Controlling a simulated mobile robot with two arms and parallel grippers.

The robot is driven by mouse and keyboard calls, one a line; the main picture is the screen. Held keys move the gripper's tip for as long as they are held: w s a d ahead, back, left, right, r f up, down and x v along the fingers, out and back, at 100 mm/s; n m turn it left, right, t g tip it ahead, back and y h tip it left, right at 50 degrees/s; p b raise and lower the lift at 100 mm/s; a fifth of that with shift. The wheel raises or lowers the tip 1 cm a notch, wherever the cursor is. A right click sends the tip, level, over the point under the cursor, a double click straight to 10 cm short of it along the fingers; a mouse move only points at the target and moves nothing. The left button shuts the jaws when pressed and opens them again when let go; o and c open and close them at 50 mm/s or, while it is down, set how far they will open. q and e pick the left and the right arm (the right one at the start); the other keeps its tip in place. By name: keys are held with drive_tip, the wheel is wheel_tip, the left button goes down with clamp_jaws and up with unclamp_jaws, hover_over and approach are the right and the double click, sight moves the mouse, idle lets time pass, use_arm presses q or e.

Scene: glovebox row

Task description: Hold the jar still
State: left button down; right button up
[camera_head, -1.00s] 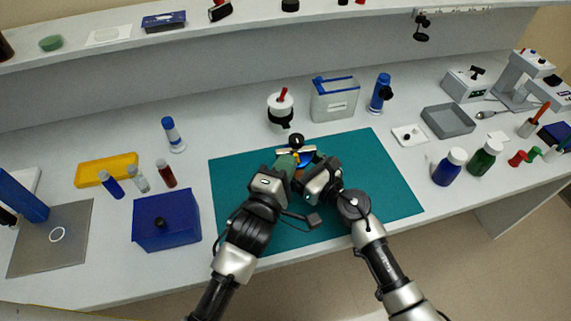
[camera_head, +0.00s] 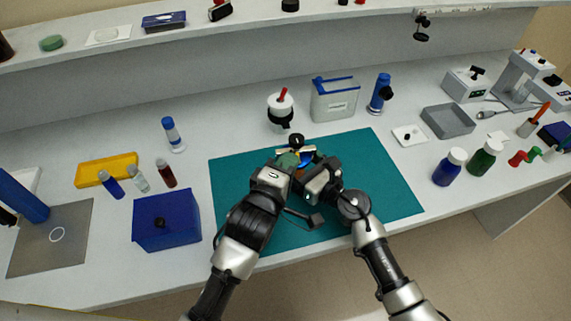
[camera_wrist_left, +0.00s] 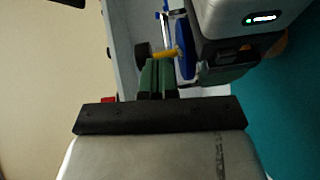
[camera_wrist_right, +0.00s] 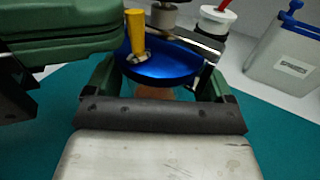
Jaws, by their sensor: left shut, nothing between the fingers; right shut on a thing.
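The jar has a round blue lid (camera_wrist_right: 160,66) with a yellow post on top and a metal bar across it. Its orange-brown body (camera_wrist_right: 155,92) shows just under the lid in the right wrist view. My right gripper (camera_wrist_right: 160,76) is shut on the jar, one green finger on each side below the lid. My left gripper (camera_head: 289,160) is shut and empty beside the jar. In the left wrist view its green fingertips (camera_wrist_left: 158,68) are together close to the yellow post (camera_wrist_left: 164,54); I cannot tell if they touch. My grippers hide most of the jar in the head view.
A teal mat (camera_head: 375,180) lies under both grippers. Behind it stand a white pot with a red handle (camera_head: 280,107) and a grey bin (camera_head: 335,101). A blue box (camera_head: 166,221) is left of the mat, and bottles (camera_head: 449,168) stand to its right.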

use_arm(q)
drive_tip(key=shift+d+r+m+g+y, duration=0.25)
drive_tip(key=shift+m+g+y, duration=0.2)
drive_tip(key=shift+m, duration=0.35)
drive_tip(key=shift+w+d+r+m+g+y, duration=0.1)
drive_tip(key=shift+d+m+g+y, duration=0.1)
drive_tip(key=shift+m+g+y, duration=0.3)
drive_tip(key=shift+a, duration=0.1)
drive_tip(key=shift+a+r, duration=0.1)
drive_tip(key=shift+a, duration=0.15)
drive_tip(key=a+v, duration=0.2)
drive_tip(key=v, duration=1)
drive_tip(key=shift+a, duration=0.25)
drive_tip(key=shift+w, duration=0.1)
